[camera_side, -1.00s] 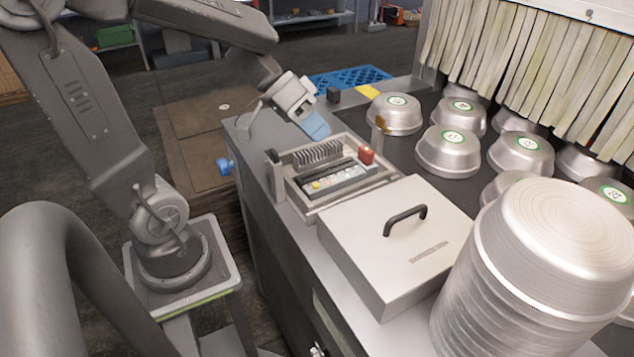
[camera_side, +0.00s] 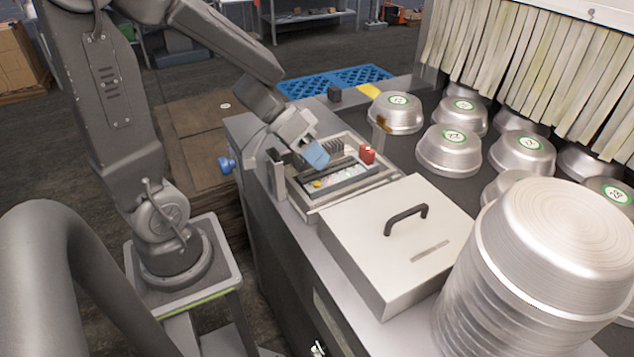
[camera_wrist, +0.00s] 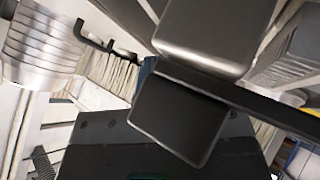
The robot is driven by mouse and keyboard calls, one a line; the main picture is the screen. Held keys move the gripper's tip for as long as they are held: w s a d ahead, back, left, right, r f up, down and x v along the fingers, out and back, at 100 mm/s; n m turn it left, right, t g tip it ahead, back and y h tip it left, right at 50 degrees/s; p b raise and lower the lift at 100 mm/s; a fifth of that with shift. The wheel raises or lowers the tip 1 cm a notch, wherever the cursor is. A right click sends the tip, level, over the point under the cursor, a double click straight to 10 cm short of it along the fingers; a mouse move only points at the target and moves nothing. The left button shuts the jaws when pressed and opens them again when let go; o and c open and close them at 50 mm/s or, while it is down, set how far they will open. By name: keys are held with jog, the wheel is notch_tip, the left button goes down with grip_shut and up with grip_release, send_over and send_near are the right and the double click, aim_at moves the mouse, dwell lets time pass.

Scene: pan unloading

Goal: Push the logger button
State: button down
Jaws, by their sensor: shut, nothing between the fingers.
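The logger (camera_side: 345,176) is a narrow grey unit with small coloured buttons, one of them yellow (camera_side: 317,184). It lies in an open metal box (camera_side: 338,201) on the counter. My gripper (camera_side: 317,156), with blue fingertips, is shut and empty. In the side view it points down over the back left part of the box, and its tips appear just behind and above the logger. I see no clear contact. In the wrist view dark blocks fill the middle and I cannot pick out the logger or its buttons there.
A red block (camera_side: 367,155) sits at the box's back right. A lidded metal case (camera_side: 440,220) with a dark handle stands in front, beside a tall pan stack (camera_side: 530,275). Several upturned pans (camera_side: 448,151) lie on the dark belt before a strip curtain (camera_side: 525,65).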

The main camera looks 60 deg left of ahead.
aim_at(317, 184)
jog(key=shift+f, duration=0.95)
jog(key=shift+f, duration=0.15)
dwell(1.3)
jog(key=shift+f, duration=0.25)
dwell(0.4)
